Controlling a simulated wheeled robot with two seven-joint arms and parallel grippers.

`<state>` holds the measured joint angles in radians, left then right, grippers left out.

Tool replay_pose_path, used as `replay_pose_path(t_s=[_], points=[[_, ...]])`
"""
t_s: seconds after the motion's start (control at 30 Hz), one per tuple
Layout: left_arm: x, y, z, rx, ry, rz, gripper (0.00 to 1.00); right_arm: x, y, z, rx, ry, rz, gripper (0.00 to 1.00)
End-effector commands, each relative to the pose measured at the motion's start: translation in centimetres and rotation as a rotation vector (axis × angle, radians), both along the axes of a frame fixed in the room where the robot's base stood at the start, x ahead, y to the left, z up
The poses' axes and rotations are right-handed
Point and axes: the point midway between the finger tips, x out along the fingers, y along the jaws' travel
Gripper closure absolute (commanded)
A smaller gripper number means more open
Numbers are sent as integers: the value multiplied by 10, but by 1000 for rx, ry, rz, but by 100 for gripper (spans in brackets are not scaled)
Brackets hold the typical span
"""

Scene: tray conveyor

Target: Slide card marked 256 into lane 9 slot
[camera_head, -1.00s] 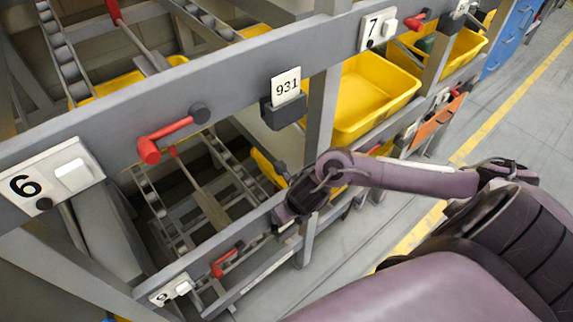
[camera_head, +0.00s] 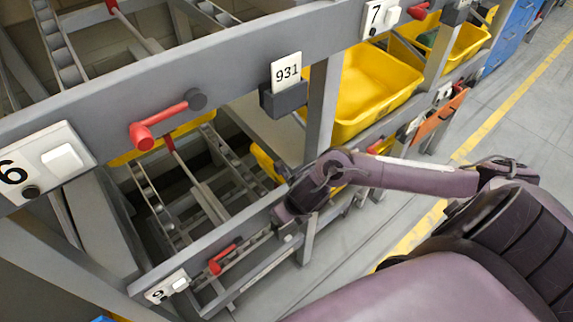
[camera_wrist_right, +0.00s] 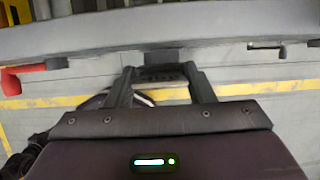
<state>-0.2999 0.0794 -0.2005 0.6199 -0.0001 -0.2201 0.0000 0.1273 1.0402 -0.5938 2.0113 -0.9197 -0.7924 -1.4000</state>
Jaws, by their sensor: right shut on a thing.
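My right gripper (camera_head: 284,214) is at the lower rail, to the right of the plate marked 9 (camera_head: 167,287). In the right wrist view, the two fingers of this gripper (camera_wrist_right: 161,76) are shut on a thin dark-looking card (camera_wrist_right: 162,72), seen nearly edge-on. Its number cannot be read. A dark slot holder (camera_wrist_right: 161,56) on the grey rail lies just beyond the fingertips, in line with them. I cannot tell whether the card touches it. In the head view my gripper hides the card and this holder. My left gripper is not in view.
The upper rail carries plates 6 (camera_head: 40,166) and 7 (camera_head: 380,18), a holder (camera_head: 283,99) with card 931 (camera_head: 286,70), and a red lever (camera_head: 158,124). Another red lever (camera_head: 222,260) is on the lower rail. Yellow trays (camera_head: 375,85) sit in the lanes. Floor is clear at right.

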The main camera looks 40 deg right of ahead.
Motion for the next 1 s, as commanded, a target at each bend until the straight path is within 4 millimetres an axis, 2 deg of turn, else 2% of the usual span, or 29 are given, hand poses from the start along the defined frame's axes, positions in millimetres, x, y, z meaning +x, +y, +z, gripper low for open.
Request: replay_pose_path(t_s=[0.9, 0.93, 1.0], points=[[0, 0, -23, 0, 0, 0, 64, 0, 0, -24, 0, 0, 0, 73], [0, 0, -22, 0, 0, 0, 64, 0, 0, -23, 0, 0, 0, 48], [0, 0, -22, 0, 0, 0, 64, 0, 0, -22, 0, 0, 0, 39]])
